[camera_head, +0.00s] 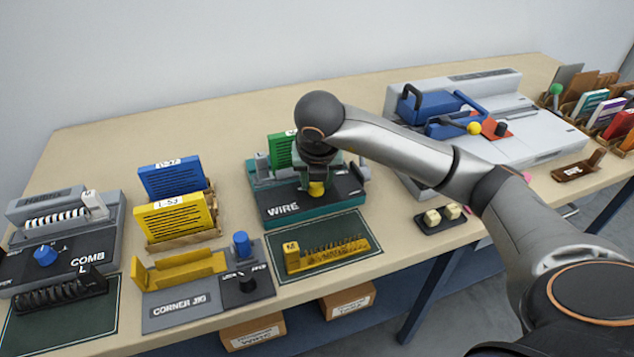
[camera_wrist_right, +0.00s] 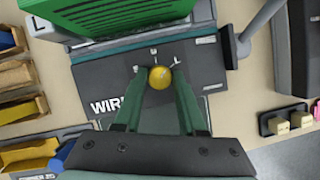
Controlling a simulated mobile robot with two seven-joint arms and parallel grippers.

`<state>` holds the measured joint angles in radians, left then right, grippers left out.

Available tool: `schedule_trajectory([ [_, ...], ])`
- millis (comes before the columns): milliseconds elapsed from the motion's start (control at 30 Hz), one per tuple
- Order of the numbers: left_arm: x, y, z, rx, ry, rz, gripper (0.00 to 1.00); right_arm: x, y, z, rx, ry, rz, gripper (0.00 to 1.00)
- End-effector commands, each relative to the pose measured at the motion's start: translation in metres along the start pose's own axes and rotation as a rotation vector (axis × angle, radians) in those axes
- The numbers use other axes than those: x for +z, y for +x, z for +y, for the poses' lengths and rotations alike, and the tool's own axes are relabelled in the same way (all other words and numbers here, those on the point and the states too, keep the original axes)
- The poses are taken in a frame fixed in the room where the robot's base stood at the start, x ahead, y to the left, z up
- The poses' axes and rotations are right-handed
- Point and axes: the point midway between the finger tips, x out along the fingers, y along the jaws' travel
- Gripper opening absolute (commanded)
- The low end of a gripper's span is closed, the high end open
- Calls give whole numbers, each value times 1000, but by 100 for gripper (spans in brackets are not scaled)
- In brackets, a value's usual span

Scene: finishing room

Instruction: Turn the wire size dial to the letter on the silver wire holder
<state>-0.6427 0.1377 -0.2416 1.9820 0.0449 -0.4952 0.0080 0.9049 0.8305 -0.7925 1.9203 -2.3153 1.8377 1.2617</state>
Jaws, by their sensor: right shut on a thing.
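The wire machine (camera_head: 278,210) is a teal unit with a dark front panel marked WIRE. I see no clearly silver holder. My left gripper is out of view.
A green book (camera_head: 279,150) stands in the machine. Left are the corner jig (camera_head: 180,308), blue and yellow books (camera_head: 175,216) and the comb machine (camera_head: 60,255). A black tray with cream blocks (camera_head: 428,222) is right of it, below my right arm.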

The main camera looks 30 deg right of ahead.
Motion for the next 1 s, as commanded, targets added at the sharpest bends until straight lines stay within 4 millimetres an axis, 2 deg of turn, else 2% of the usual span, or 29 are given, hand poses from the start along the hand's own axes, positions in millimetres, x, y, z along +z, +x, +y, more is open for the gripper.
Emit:
schedule_trajectory([
  [400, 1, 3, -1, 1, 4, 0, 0, 0, 0, 2, -80, 191, 1, 0],
  [1000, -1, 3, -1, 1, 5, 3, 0, 0, 0, 1, -94, 223, 1, 0],
])
